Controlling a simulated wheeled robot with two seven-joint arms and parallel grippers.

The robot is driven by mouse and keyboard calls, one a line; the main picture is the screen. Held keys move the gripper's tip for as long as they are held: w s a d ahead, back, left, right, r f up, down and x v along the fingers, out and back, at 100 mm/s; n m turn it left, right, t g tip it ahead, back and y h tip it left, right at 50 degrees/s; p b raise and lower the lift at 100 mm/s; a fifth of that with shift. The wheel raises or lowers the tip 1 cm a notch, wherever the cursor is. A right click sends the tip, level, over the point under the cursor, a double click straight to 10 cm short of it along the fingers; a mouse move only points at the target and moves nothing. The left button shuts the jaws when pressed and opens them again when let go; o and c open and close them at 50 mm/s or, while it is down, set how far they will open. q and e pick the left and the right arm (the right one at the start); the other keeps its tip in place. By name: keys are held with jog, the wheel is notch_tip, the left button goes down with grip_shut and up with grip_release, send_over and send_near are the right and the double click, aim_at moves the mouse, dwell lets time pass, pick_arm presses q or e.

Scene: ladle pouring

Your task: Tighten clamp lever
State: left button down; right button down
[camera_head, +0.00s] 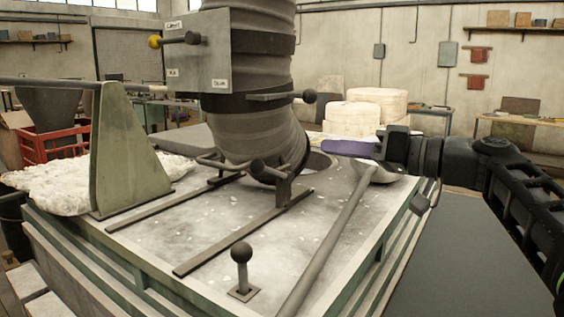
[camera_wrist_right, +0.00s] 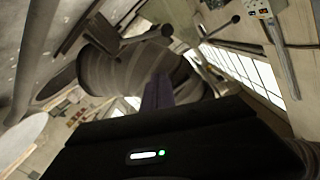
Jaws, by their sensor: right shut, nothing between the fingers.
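A clamp lever (camera_head: 280,97) with a dark ball knob sits on the band around the big grey ribbed duct (camera_head: 263,137). Which of the levers here is the task's one I cannot tell for certain. My right gripper (camera_head: 335,146) is to the right of the duct, below the clamp lever and apart from it. Its purplish fingers point left, toward the duct, and are shut with nothing between them. In the right wrist view the fingers (camera_wrist_right: 158,92) point at the ribbed duct (camera_wrist_right: 115,80), and a ball-ended lever (camera_wrist_right: 148,36) shows above. My left gripper is not in view.
A control box (camera_head: 203,50) with a yellow-knobbed lever is at upper left. A ball-topped lever (camera_head: 242,265) stands on the dusty table (camera_head: 235,220). A long-handled ladle (camera_head: 335,235) lies at the right. Rails (camera_head: 240,235) run under the duct. White round stacks (camera_head: 352,118) stand behind.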

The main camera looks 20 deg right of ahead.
jog(key=shift+w+a, duration=0.1)
jog(key=shift+w, duration=0.05)
jog(key=p, duration=0.3)
send_over(273, 172)
jog(key=s+d, duration=0.3)
jog(key=f, duration=0.1)
jog(key=a+f, duration=0.2)
jog(key=f, duration=0.1)
jog(key=shift+w+a, duration=0.15)
jog(key=shift+w, duration=0.1)
jog(key=shift+b, duration=0.4)
jog(key=f+n+b, duration=0.2)
jog(key=b, duration=0.5)
jog(key=a+f+n+b, duration=0.1)
jog(key=f+n+b, duration=0.1)
jog(key=b, duration=0.4)
jog(key=s+a+f+n+b, duration=0.1)
jog(key=f+n+b, duration=0.1)
jog(key=n+b, duration=0.2)
jog(key=shift+f+h+b, duration=0.35)
jog(key=shift+h+b, duration=0.05)
jog(key=shift+b, duration=1.4)
jog(key=shift+n+b, duration=0.3)
jog(key=shift+n, duration=0.2)
jog(key=shift+n+b, duration=0.35)
jog(key=shift+n, duration=0.15)
